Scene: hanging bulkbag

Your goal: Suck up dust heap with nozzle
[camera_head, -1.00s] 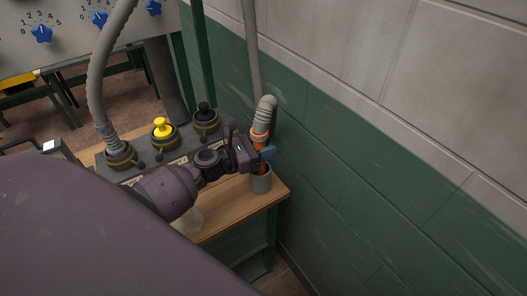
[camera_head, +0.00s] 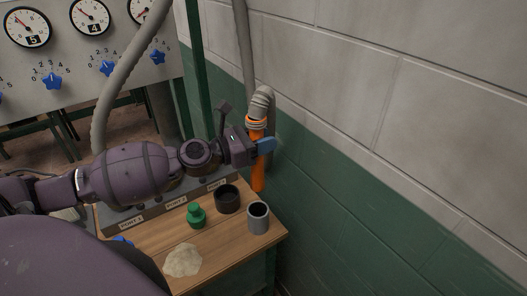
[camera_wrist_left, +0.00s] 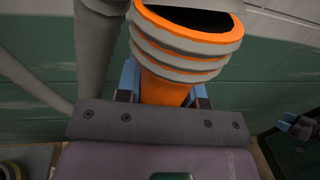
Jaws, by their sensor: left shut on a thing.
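My left gripper (camera_head: 262,146) is shut on the orange nozzle (camera_head: 258,176), which hangs roughly upright in the air, its lower tip above and apart from the grey cup (camera_head: 258,218). A ribbed grey hose (camera_head: 261,103) joins the nozzle's top. In the left wrist view the nozzle (camera_wrist_left: 165,90) sits between the blue fingers, with its grey and orange ribbed collar close to the camera. The pale dust heap (camera_head: 183,261) lies on the wooden bench, left of and nearer than the cup.
A green stopper (camera_head: 196,216) and a black cup (camera_head: 227,199) stand on the bench (camera_head: 225,250) near the heap. A grey port box (camera_head: 150,212) lies behind. The wall (camera_head: 400,170) is close on the right. A blue object (camera_head: 122,240) is partly hidden by my body.

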